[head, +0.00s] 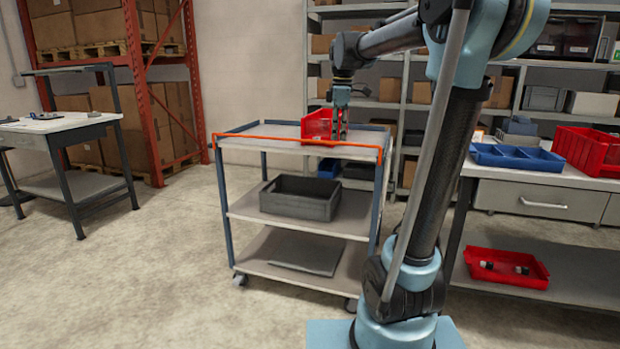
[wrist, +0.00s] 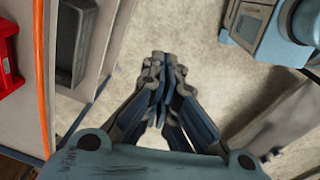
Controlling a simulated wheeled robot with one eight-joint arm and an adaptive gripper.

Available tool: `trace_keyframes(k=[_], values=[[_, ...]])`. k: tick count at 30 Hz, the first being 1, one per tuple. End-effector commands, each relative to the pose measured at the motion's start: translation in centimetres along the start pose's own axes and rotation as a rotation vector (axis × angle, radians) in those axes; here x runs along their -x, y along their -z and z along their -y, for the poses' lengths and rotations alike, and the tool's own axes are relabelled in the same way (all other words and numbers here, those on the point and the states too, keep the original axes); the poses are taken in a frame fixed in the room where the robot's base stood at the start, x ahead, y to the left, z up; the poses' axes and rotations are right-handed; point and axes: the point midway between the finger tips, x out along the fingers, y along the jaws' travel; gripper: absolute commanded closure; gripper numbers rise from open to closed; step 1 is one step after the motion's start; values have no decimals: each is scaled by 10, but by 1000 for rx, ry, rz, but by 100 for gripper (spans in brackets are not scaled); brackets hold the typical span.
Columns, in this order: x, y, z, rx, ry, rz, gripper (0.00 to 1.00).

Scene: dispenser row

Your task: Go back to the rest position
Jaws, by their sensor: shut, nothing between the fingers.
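My gripper (head: 340,128) hangs pointing down over the right part of the trolley in the head view, in front of a red bin (head: 317,124) on its top shelf. In the wrist view my gripper (wrist: 163,62) has its fingers together with nothing between them, and bare floor lies below it. The red bin also shows at the left edge of the wrist view (wrist: 8,55). Whether the gripper touches the bin cannot be told from the head view, but the wrist view shows them apart.
The trolley (head: 240,131) has an orange front rail and holds a grey crate (head: 300,198) on its middle shelf. A workbench (head: 520,185) at right bears a blue divided tray (head: 517,157) and a red crate (head: 590,155). A table (head: 55,124) stands left. Floor in front is clear.

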Motion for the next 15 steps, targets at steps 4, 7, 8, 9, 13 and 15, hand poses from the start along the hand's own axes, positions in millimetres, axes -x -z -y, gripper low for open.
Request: trace_keyframes(k=[4, 7, 8, 9, 13, 15], values=[[-20, -26, 41, -182, -17, -2, 100], [-35, -41, 68, -304, -27, -4, 100], [-40, -46, 75, -342, -30, -5, 100], [-46, -51, 86, -391, -34, -7, 100], [-70, -69, 120, -550, -48, -13, 100], [-84, -78, 138, -636, -55, -16, 100]])
